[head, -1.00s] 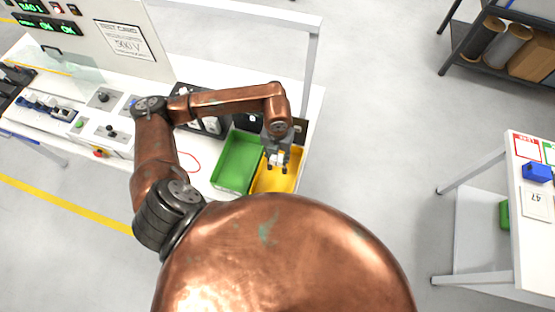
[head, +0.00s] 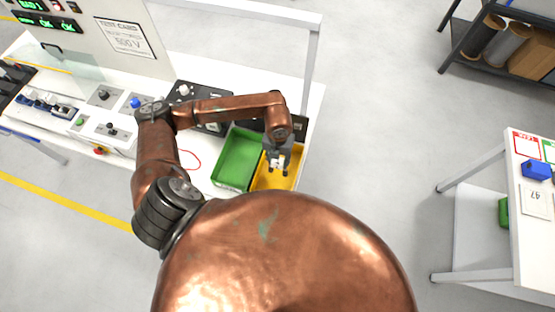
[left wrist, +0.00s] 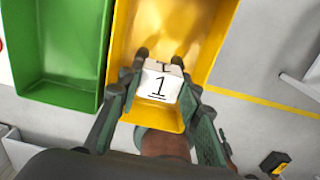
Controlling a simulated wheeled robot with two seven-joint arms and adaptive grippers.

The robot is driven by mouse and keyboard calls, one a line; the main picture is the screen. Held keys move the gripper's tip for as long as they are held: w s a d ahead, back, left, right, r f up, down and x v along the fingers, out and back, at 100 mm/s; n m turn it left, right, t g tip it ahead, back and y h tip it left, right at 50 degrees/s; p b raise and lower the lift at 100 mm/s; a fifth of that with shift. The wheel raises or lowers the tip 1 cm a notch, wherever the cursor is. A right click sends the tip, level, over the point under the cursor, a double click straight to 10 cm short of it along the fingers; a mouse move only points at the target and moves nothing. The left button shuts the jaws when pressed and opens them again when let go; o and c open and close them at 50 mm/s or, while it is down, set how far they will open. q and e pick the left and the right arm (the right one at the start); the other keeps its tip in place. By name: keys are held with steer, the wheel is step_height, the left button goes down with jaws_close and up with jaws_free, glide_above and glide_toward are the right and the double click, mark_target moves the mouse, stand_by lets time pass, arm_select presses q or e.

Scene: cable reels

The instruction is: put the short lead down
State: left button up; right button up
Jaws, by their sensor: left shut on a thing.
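My left gripper (head: 278,168) is over the yellow bin (head: 261,182) on the bench. It is shut on a white piece marked "1", which appears to belong to the short lead (left wrist: 160,83). The yellow bin (left wrist: 150,25) lies behind and below the held piece in the left wrist view. A dark bit shows at the top of the white piece. I cannot make out any cable hanging from it. My right gripper is not in view.
A green bin (head: 238,160) stands directly left of the yellow one. A red loop of wire (head: 190,161) lies on the bench further left. A white bench frame post (head: 310,75) rises behind the bins. A side table (head: 512,230) stands at the right.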

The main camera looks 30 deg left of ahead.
arm_select(q)
steer(key=o, duration=1.2)
steer(key=shift+o, duration=0.2)
steer(key=shift+r, duration=0.1)
steer(key=shift+r+p, duration=0.5)
steer(key=shift+p, duration=0.1)
step_height(320, 180, up, 12)
steer(key=b, duration=0.2)
steer(key=shift+b, duration=0.3)
